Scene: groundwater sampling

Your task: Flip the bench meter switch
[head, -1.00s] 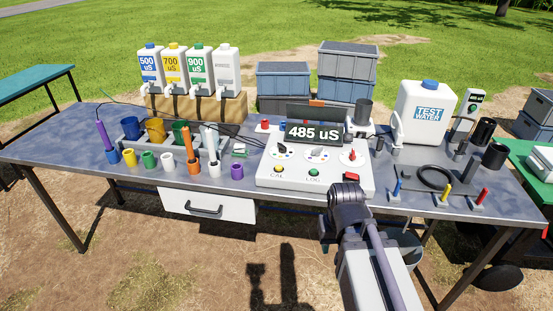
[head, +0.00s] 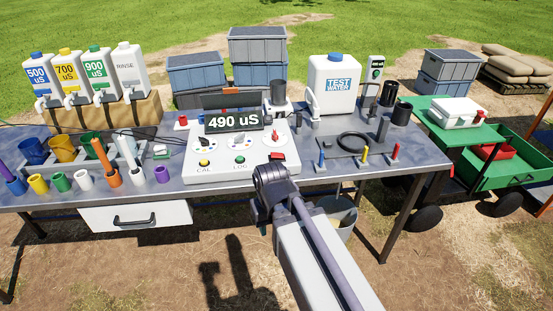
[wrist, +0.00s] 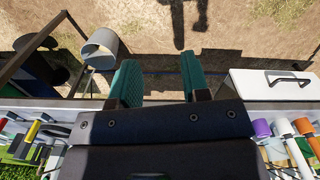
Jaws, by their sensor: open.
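The bench meter (head: 207,165) is a white sloped console on the metal bench, its display (head: 234,121) reading 490 uS. The panel's lower right corner is hidden behind my arm, and no other switch shows there. My gripper (wrist: 160,80) shows in the wrist view with two teal finger pads apart and nothing between them. It points down over the ground in front of the bench. In the head view its fingers are hidden.
A drawer (head: 136,216) hangs under the bench's front edge, and a grey bucket (wrist: 101,47) stands below. Coloured cups and probes line the left side. Small coloured-handled pegs (head: 364,155) and a black coil (head: 353,141) lie right of the meter. A green cart (head: 510,165) stands farther right.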

